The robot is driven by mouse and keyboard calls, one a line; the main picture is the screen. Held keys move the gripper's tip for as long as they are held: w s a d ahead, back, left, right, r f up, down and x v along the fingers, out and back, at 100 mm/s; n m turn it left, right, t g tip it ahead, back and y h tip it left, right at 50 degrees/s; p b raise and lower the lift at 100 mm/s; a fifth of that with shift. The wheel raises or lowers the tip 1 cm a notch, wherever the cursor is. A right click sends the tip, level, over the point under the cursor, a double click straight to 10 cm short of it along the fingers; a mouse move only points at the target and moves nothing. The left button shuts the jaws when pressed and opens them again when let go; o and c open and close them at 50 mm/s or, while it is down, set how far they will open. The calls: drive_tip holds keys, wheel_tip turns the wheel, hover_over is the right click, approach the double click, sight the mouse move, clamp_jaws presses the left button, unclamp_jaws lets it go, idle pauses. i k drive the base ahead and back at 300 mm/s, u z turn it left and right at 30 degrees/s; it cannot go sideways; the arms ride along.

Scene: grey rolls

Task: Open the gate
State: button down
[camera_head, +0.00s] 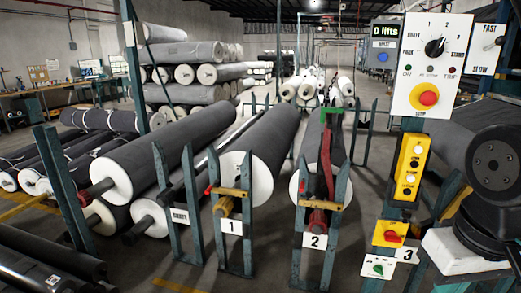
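No part is labelled as a gate, so I cannot tell which one it is. Teal upright posts form bays at the front of the rolls. Bay 1 has a yellow crossbar (231,192) and a yellow cylinder (224,207) above a "1" sign (232,227). Bay 2 has a yellow crossbar (320,204), a tall red bar (326,150) and a red part (317,219) above a "2" sign (315,240). A white control panel (410,75) with a black selector knob (434,47) and red button (428,97) stands at right. My gripper is not in view.
Grey rolls with white ends (150,160) lie behind the posts; more are stacked farther back (190,60). A yellow button box (411,165), a red switch on yellow (391,235) and a green switch (378,268) sit near the "3" sign (407,254). Dark bulky parts crowd the right edge.

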sight(307, 202)
drive_tip(key=k, duration=0.65)
drive_tip(key=u, duration=0.5)
drive_tip(key=i, duration=0.65)
drive_tip(key=u, duration=0.5)
drive_tip(key=i, duration=0.8)
drive_tip(key=z, duration=0.55)
drive_tip(key=i, duration=0.55)
drive_tip(key=z, duration=0.45)
